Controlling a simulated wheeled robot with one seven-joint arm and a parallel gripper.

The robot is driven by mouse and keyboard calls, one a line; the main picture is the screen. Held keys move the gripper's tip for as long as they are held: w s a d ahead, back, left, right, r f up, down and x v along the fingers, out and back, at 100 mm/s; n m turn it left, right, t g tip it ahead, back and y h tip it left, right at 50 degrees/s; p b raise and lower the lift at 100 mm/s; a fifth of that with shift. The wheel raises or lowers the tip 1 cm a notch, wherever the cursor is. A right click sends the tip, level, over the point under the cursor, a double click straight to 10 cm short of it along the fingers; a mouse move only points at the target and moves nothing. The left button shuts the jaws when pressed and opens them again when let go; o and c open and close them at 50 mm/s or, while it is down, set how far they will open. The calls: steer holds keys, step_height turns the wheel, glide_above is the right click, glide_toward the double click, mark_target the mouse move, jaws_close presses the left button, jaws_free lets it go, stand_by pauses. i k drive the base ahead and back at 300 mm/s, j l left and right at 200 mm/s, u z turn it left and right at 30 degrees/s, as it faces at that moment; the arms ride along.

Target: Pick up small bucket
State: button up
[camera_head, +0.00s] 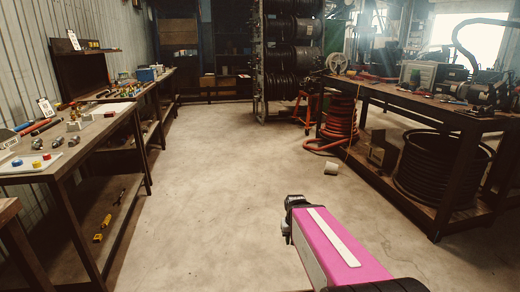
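A small whitish, round-sided object (331,168), which looks like the small bucket, is on the floor in the middle distance, right of centre. It seems to lie on its side, though it is too small to be sure. My gripper (291,203) is the dark end of my pink and white arm at the lower centre. It appears nearer to me than the bucket and apart from it. Its fingers cannot be made out, and nothing shows held in it.
A red hose coil (341,122) stands on the floor behind the bucket. A long workbench (420,100) with a black hose coil (440,172) beneath is on the right. Benches with tools (85,130) line the left. Hose reels (290,60) stand at the back. The middle floor is clear.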

mark_target(333, 168)
steer(key=i, duration=0.6)
steer(key=i+j+z, duration=0.1)
steer(key=i, duration=0.5)
steer(key=i+j, duration=0.1)
steer(key=i, duration=0.45)
steer(key=i+l+z, duration=0.2)
steer(key=i+z, duration=0.15)
steer(key=i, duration=0.3)
steer(key=i+z, duration=0.4)
steer(key=i, duration=0.3)
steer(key=i+j+z, duration=0.15)
steer(key=i+z, duration=0.2)
steer(key=i, duration=0.35)
steer(key=i+j+z, duration=0.1)
steer(key=i+z, duration=0.15)
steer(key=i, duration=0.35)
